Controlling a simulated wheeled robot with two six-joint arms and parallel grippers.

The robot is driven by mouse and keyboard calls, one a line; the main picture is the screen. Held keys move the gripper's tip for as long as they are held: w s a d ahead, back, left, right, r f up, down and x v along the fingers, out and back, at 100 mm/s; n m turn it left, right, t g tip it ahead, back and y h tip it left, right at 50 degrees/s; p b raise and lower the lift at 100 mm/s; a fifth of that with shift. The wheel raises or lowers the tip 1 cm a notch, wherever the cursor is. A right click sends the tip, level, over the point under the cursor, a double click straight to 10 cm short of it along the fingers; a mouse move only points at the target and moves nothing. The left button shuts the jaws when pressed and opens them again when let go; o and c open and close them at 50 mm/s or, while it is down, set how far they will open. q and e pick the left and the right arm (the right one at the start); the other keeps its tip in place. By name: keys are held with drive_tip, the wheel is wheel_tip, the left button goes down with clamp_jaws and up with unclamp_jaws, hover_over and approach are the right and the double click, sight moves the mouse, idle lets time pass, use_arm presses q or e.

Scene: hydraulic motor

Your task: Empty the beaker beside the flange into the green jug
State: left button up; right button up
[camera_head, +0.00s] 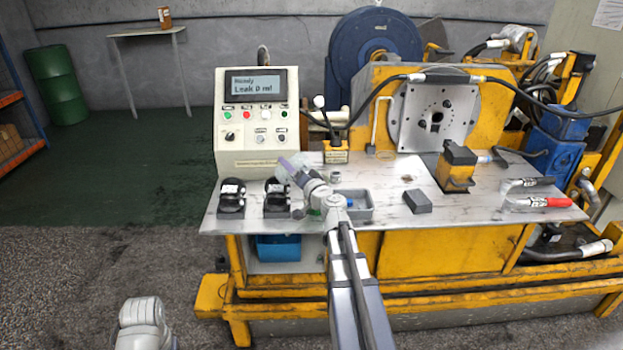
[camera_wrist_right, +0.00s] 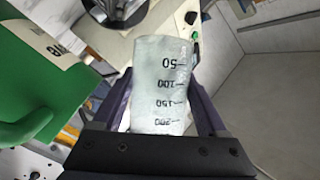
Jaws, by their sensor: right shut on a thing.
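My right gripper (camera_head: 290,170) is raised over the left part of the bench. In the right wrist view, the gripper (camera_wrist_right: 165,110) is shut on a translucent beaker (camera_wrist_right: 160,75) with black volume marks, which sits between its two fingers. The beaker's contents cannot be made out. The green jug (camera_wrist_right: 35,85) fills the left of the right wrist view, close beside the beaker. In the head view my right arm mostly hides the jug. The metal flange plate (camera_head: 437,118) stands upright at the back right of the bench. My left gripper is out of view.
A control box (camera_head: 257,110) reading "Leak 0 ml" stands at the back left. Two black clamps (camera_head: 231,198) sit at the bench's left front. A grey tray (camera_head: 359,213), a dark block (camera_head: 417,201) and hoses (camera_head: 540,203) lie further right. Bench centre has free room.

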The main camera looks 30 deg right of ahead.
drive_tip(key=shift+a, duration=0.1)
drive_tip(key=shift+r+n+p, duration=0.4)
drive_tip(key=shift+r+p, duration=0.05)
drive_tip(key=shift+p, duration=0.25)
drive_tip(key=r+n+g+p, duration=0.1)
drive_tip(key=r+n+p, duration=0.1)
drive_tip(key=p, duration=0.2)
drive_tip(key=shift+s+a+g+p, duration=0.1)
drive_tip(key=shift+g+p, duration=0.25)
drive_tip(key=shift+g, duration=0.05)
drive_tip(key=shift+f+n, duration=0.1)
drive_tip(key=shift+n, duration=0.2)
drive_tip(key=shift+s+d+n+g+h+p, duration=0.2)
drive_tip(key=shift+n+g+h+p, duration=0.3)
drive_tip(key=shift+n+p, duration=0.4)
drive_tip(key=shift+d+f+n+g+p, duration=0.25)
drive_tip(key=shift+n+g+p, duration=0.05)
